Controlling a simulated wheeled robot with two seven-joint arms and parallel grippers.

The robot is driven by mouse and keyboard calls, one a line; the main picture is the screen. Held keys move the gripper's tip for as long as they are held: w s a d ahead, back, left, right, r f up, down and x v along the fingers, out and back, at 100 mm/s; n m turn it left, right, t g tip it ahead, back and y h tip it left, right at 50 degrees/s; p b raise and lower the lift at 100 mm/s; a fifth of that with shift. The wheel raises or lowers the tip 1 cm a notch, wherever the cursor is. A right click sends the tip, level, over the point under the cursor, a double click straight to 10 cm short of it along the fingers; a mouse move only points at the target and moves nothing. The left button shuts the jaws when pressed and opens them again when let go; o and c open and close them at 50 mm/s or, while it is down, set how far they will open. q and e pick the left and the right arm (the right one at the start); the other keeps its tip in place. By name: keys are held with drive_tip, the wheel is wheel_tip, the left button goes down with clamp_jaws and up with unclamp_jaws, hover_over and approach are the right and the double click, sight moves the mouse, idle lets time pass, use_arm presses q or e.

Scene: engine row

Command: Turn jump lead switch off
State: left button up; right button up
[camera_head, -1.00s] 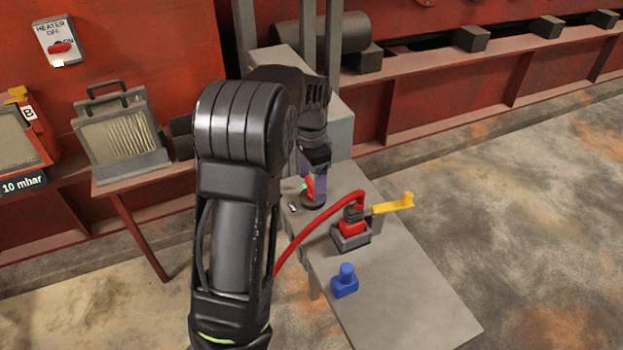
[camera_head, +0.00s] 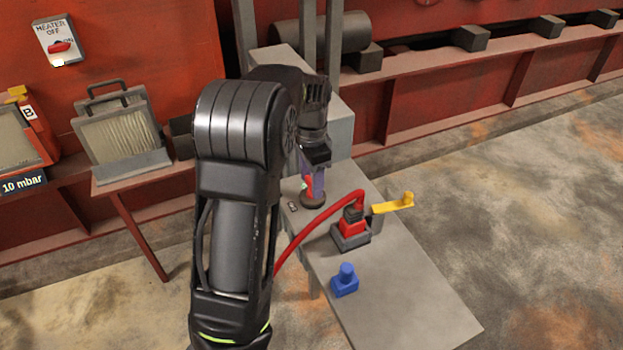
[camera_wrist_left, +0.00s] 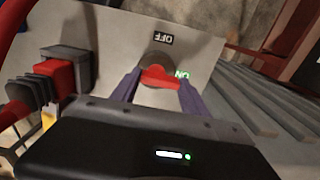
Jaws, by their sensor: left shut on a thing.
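The jump lead switch is on the grey table top. Its red handle (camera_wrist_left: 160,78) sits on a dark round base (camera_head: 312,201), between an OFF label (camera_wrist_left: 163,39) and a green ON label (camera_wrist_left: 182,74). In the left wrist view the handle lies crosswise, its right end close to ON. My left gripper (camera_head: 314,187) reaches down to the switch. Its two purple fingers, also in the left wrist view (camera_wrist_left: 158,90), are shut on the red handle from both sides. In the head view the fingers hide most of the handle. My right gripper is not in view.
A red plug (camera_head: 352,224) with a red cable stands in a grey socket near the switch, beside a yellow lever (camera_head: 393,206). A blue knob (camera_head: 345,280) is nearer the front. The grey table (camera_head: 410,300) is bare at front right.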

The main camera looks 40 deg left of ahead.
use_arm(q)
drive_tip(key=shift+r+n, duration=0.1)
drive_tip(key=shift+n, duration=0.3)
drive_tip(key=n+p, duration=0.1)
drive_tip(key=n, duration=0.2)
drive_tip(key=shift+s+a+n, duration=0.1)
drive_tip(key=shift+n, duration=0.2)
drive_tip(key=n+p, duration=0.1)
drive_tip(key=n, duration=0.3)
drive_tip(key=shift+s, duration=0.1)
drive_tip(key=n+p, duration=0.1)
drive_tip(key=n, duration=0.4)
drive_tip(key=shift+s, duration=0.15)
drive_tip(key=n+p, duration=0.1)
drive_tip(key=n, duration=0.3)
drive_tip(key=shift+d+p, duration=0.2)
drive_tip(key=shift+p, duration=0.1)
drive_tip(key=shift+n, duration=0.4)
drive_tip(key=o, duration=1.4)
drive_tip(key=shift+s, duration=0.1)
